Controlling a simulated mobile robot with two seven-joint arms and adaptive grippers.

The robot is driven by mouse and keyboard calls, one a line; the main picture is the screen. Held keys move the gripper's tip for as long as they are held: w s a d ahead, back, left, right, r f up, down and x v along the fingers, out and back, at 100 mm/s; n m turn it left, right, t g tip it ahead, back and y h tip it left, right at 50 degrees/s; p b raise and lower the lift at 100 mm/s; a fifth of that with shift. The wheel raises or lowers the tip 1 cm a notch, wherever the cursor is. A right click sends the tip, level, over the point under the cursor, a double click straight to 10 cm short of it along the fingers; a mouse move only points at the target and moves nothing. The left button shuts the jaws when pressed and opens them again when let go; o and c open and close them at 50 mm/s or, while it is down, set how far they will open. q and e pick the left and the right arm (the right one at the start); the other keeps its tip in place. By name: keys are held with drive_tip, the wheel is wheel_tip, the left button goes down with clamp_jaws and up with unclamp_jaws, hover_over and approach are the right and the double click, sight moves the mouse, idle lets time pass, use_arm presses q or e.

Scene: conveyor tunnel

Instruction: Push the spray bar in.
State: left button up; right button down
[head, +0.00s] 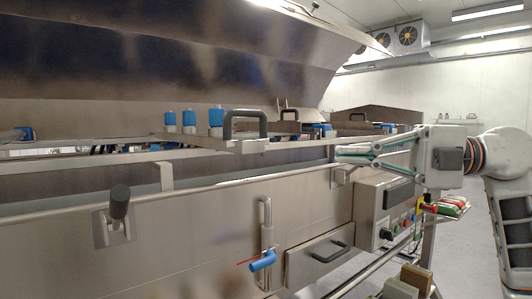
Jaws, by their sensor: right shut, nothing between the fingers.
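The spray bar (240,148) appears to be the flat metal piece with a black loop handle (246,124), lying across the top of the long steel machine and jutting out toward me. Blue-capped fittings (216,116) stand beside the handle. My right gripper (342,154) reaches in from the right with its fingers pointing left, shut and empty. It is to the right of the handle, apart from it in the picture, near the machine's front rail. My left gripper is not in view.
A large steel hood (180,60) hangs over the machine. A lever with a black knob (119,203), a blue-handled valve (263,260), a drawer (318,258) and a control box (385,208) are on its front. Open floor lies to the right.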

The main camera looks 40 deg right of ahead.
approach(254, 151)
drive_tip(key=w+a, duration=0.2)
drive_tip(key=a, duration=0.2)
drive_tip(key=shift+w+p, duration=0.3)
drive_tip(key=shift+w, duration=0.7)
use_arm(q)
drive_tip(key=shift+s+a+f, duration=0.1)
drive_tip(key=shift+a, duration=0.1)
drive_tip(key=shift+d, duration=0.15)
